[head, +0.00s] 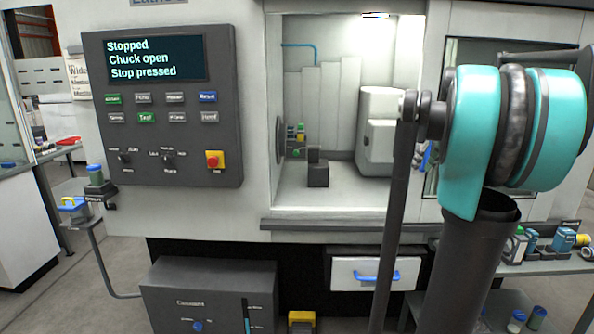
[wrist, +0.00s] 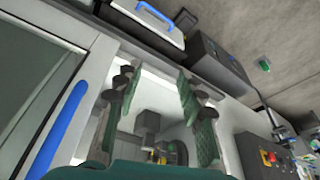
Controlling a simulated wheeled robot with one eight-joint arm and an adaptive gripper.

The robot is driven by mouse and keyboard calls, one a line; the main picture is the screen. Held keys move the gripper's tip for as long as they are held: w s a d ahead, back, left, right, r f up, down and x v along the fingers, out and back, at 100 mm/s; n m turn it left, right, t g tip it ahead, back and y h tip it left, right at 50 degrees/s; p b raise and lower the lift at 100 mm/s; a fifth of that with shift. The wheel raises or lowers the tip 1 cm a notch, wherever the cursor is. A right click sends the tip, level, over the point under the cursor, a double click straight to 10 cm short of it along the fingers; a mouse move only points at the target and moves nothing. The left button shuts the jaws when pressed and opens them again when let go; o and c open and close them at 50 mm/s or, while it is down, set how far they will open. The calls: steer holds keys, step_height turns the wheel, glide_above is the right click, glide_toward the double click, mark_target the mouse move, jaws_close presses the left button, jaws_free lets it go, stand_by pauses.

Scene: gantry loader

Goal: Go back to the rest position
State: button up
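My gripper (wrist: 158,76) shows in the wrist view with its two fingers apart and nothing between them. It is outside the lathe's open doorway, and the lit interior appears behind the fingers. In the head view my turquoise and dark arm stands at the right, in front of the sliding door. I cannot make out the gripper there. The lathe (head: 345,228) has its doorway open, with the chuck (head: 281,139) at the left inside. Its control panel (head: 165,110) reads "Stopped", "Chuck open", "Stop pressed".
The door's blue handle (wrist: 60,130) is close to my gripper in the wrist view. A drawer (head: 378,274) with a blue handle and a dark cabinet (head: 208,297) are below. A side shelf (head: 545,262) with several small items is at the right. Floor is clear at the left.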

steer(key=s+a+f+m, duration=0.1)
steer(key=s+a+f, duration=0.4)
steer(key=f, duration=0.4)
steer(key=s+a+f+m, duration=0.1)
steer(key=s+a+f, duration=0.2)
steer(key=a+f, duration=0.5)
steer(key=s+a+f+m, duration=0.1)
steer(key=s+a+f, duration=0.2)
steer(key=s+f, duration=0.5)
steer(key=s+a+f+m+h, duration=0.1)
steer(key=s+a+f, duration=0.1)
steer(key=s+f, duration=0.5)
steer(key=shift+s+a+f+t, duration=0.35)
steer(key=shift+a+f+t, duration=0.05)
steer(key=shift+f, duration=0.5)
steer(key=shift+o, duration=0.6)
